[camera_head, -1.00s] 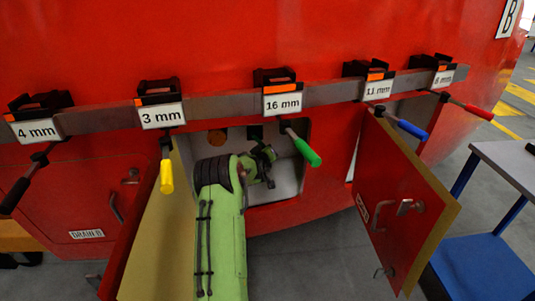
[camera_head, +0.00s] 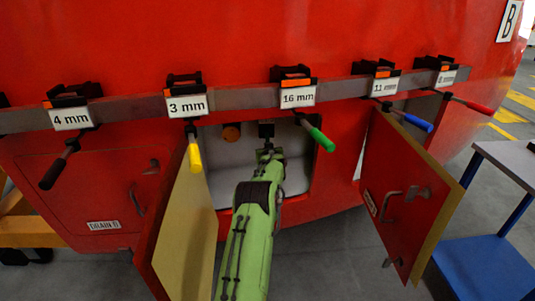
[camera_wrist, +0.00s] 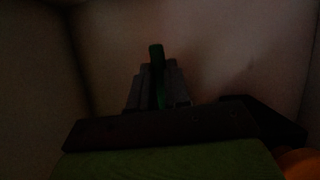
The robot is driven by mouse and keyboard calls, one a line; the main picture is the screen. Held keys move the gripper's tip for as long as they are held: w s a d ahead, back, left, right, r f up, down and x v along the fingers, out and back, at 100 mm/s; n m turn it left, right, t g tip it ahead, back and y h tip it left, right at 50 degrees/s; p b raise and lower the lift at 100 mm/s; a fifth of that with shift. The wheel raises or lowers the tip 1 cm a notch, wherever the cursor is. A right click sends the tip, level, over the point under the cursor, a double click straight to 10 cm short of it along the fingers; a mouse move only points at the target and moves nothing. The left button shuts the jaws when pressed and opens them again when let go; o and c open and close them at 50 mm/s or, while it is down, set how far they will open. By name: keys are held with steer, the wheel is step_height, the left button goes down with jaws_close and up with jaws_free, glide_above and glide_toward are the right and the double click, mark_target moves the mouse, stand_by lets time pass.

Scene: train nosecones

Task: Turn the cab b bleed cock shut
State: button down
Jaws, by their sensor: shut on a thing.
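My gripper (camera_wrist: 157,88) reaches into the open middle compartment (camera_head: 297,175) of the red nosecone, at the end of my green arm. In the wrist view its dark fingers are shut around a narrow green handle (camera_wrist: 156,58), whose tip stands past them. The picture is too dark to show what the handle joins or how far it is turned. In the head view a small dark fitting (camera_head: 266,130) sits at the compartment's back, just beyond my gripper. My arm hides the lower part of the compartment.
Open red doors flank the compartment, a left door (camera_head: 186,235) and a right door (camera_head: 405,195). A rail (camera_head: 235,99) above carries labelled tools, with the green-handled tool (camera_head: 318,137) hanging close to my arm. A blue-shelved table (camera_head: 485,265) stands right.

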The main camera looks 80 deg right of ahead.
steer(key=shift+w+f+m, duration=0.15)
steer(key=shift+w+m, duration=0.05)
steer(key=shift+m, duration=0.1)
steer(key=shift+a, duration=0.1)
steer(key=c, duration=1.1)
jaws_free()
steer(key=p+v, duration=0.2)
steer(key=v, duration=1.4)
steer(key=shift+s, duration=0.15)
